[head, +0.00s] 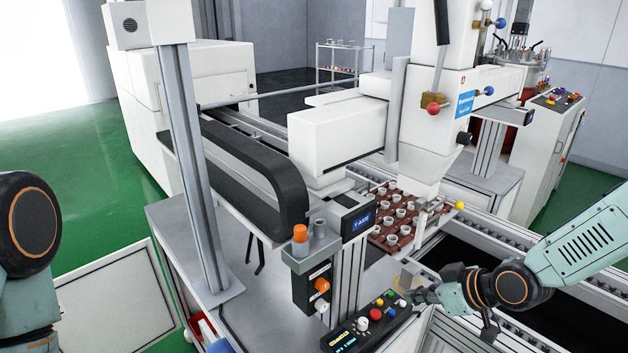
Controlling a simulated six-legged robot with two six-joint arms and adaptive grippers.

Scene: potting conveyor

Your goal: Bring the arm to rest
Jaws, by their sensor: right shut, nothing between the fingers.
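My right gripper (422,294) is at the lower right of the head view, at the end of my pale green arm that comes in from the right. Its fingers are shut with nothing between them. It is beside the control box (372,322) with coloured buttons, in front of the machine; I cannot tell whether it touches anything. My left arm shows only as links at the left edge, and its gripper is out of view.
A brown tray (376,239) with several small pale pots sits under the white machine head (428,125). A grey post (190,170) and a lamp post with an orange button (300,233) stand in front. Green floor lies left.

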